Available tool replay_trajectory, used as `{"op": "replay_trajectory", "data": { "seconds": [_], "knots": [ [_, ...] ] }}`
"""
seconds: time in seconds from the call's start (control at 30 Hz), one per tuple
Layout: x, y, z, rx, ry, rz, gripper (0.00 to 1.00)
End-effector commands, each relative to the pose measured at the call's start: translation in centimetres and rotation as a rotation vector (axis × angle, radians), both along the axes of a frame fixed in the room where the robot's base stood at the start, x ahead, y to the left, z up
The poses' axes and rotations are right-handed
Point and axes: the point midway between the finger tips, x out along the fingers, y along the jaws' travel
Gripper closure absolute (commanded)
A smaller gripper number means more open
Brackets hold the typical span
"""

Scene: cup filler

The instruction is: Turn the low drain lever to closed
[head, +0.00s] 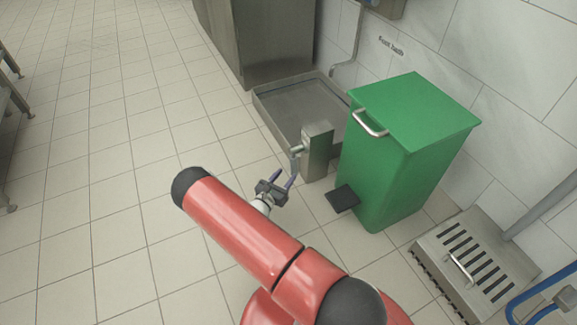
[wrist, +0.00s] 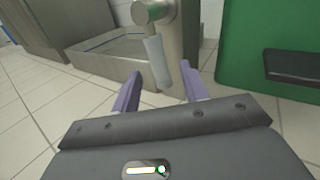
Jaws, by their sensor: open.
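The drain lever (wrist: 157,62) is a grey handle that hangs down, slightly tilted, from a round metal hub (wrist: 150,11) in the wrist view. The hub is on the side of a short steel post (head: 317,152) beside the foot bath tray. In the head view the lever (head: 295,162) shows as a small grey piece left of the post. My gripper (head: 277,180) is open, with its purple fingers pointing at the lever. In the wrist view the lever's lower end appears between the fingertips (wrist: 160,76), nearer the right one. I cannot tell whether either finger touches it.
A shallow steel foot bath tray (head: 259,98) lies behind the post. A green pedal bin (head: 375,170) with a black pedal (head: 342,198) stands close on the right. A slotted steel floor box (head: 507,252) is at the lower right.

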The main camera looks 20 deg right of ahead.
Motion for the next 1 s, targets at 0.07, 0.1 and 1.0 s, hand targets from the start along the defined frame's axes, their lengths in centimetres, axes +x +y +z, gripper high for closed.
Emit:
{"op": "replay_trajectory", "data": {
  "seconds": [0.07,0.1,1.0],
  "knots": [
    [0.1,0.0,-0.7,-0.014,0.015,0.023,0.56],
    [0.2,-0.1,-0.8,-0.017,0.018,0.027,0.56],
    [4.6,-6.2,-0.8,-0.015,0.017,0.026,0.58]
  ]
}}
